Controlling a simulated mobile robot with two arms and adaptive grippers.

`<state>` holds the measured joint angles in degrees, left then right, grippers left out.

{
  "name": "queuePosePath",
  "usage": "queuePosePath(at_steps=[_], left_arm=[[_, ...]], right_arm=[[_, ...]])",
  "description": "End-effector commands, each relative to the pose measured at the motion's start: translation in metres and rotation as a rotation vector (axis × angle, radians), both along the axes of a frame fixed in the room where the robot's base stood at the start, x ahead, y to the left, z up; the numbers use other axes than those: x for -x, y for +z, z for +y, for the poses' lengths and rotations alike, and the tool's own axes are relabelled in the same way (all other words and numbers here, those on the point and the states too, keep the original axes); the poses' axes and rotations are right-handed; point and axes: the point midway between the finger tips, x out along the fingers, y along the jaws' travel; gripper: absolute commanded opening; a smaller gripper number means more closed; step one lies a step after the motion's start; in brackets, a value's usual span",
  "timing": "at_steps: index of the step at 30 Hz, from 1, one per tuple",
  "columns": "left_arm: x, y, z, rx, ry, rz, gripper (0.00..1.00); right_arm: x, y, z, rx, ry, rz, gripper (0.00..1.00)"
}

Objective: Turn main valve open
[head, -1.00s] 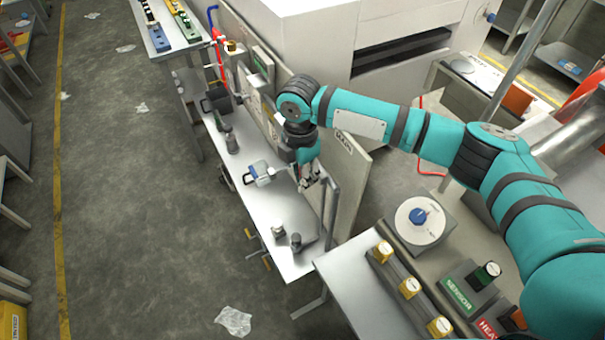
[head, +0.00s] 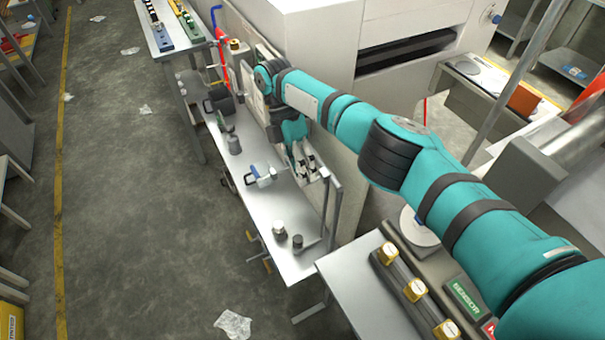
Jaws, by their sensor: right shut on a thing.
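My right gripper (head: 307,172) is at the upright panel along the right side of the narrow bench, below my right wrist. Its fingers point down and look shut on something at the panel. The held part is small and mostly hidden by the fingers; it appears to be the main valve, but its shape and handle angle cannot be made out. My right arm covers much of the panel. My left gripper is not in view.
The narrow bench (head: 283,212) holds a blue-and-white device (head: 261,176), small grey parts (head: 280,230) and dark tools. Yellow knobs (head: 415,290) stand on a nearer table. A large white machine (head: 310,45) is behind. The floor (head: 140,220) to the left is mostly open.

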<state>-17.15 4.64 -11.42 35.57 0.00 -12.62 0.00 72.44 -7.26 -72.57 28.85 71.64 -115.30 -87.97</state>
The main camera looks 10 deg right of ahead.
Motion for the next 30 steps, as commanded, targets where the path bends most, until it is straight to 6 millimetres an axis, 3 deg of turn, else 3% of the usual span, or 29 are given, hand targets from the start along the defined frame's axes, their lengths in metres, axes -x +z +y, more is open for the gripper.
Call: queuePosePath(at_steps=[26,27,30], left_arm=[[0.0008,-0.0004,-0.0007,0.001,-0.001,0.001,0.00],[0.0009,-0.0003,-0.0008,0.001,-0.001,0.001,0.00],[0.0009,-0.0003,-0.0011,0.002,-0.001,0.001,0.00]], right_arm=[[0.0008,0.0006,-0.0005,0.021,-0.004,0.055,0.00],[0.0008,0.0006,-0.0005,0.021,-0.004,0.055,0.17],[0.0008,0.0007,-0.0005,0.021,-0.004,0.055,0.30]])
